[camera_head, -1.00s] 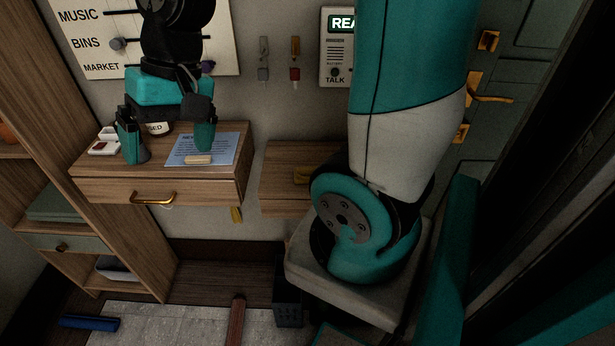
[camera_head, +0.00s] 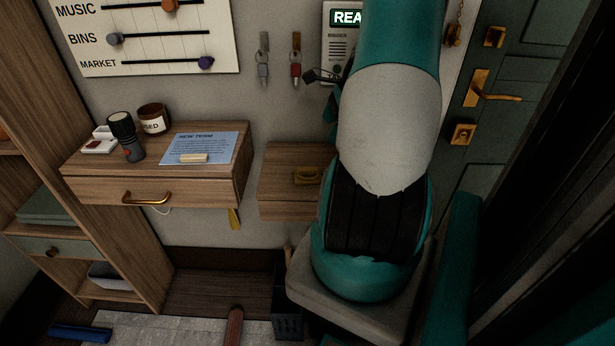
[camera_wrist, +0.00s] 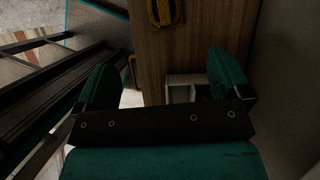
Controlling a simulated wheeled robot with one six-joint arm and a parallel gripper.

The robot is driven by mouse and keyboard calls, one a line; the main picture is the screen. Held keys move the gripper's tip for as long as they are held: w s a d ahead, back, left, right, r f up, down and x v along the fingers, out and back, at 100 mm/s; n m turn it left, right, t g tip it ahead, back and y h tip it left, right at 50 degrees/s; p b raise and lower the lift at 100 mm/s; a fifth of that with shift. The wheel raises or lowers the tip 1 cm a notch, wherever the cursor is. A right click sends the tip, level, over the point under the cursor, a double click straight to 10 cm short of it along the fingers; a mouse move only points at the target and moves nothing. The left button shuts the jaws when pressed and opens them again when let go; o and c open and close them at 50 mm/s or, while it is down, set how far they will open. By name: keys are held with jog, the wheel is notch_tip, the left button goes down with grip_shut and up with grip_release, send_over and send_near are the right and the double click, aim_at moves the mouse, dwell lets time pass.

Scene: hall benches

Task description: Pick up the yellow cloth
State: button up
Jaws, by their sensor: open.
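A small yellow item (camera_head: 307,176) lies on the right wooden shelf in the head view, partly beside my arm. Another yellow piece (camera_head: 235,218) hangs below the left drawer unit. I cannot tell for sure which one is the cloth. In the wrist view a yellow looped item (camera_wrist: 166,12) lies on a wooden surface at the top edge, cut off by the frame. My gripper (camera_wrist: 162,85) is open and empty there, with its fingers wide apart and the yellow item beyond them. In the head view my arm hides most of the gripper.
The left drawer unit (camera_head: 150,190) bears a flashlight (camera_head: 126,138), a dark jar (camera_head: 153,118) and a blue sheet (camera_head: 200,148). Keys (camera_head: 263,68) hang on the wall. A green door (camera_head: 510,130) stands right. A pale tray-like thing (camera_wrist: 184,90) shows between my fingers.

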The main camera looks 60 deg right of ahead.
send_near(308, 169)
jog(key=x, duration=0.5)
jog(key=shift+s+a+f+p, duration=0.1)
jog(key=shift+s+a+p, duration=0.1)
jog(key=shift+p, duration=0.2)
jog(key=shift+d+p+x, duration=0.15)
jog(key=shift+p+x, duration=0.2)
jog(key=shift+x, duration=1)
jog(key=shift+d+p+x, duration=0.15)
jog(key=shift+p+x, duration=0.15)
jog(key=shift+x, duration=1)
jog(key=shift+w, duration=0.2)
jog(key=c, duration=1)
notch_tip(308, 169, up, 20)
jog(key=shift+r+b, duration=0.1)
jog(key=shift+b, duration=0.4)
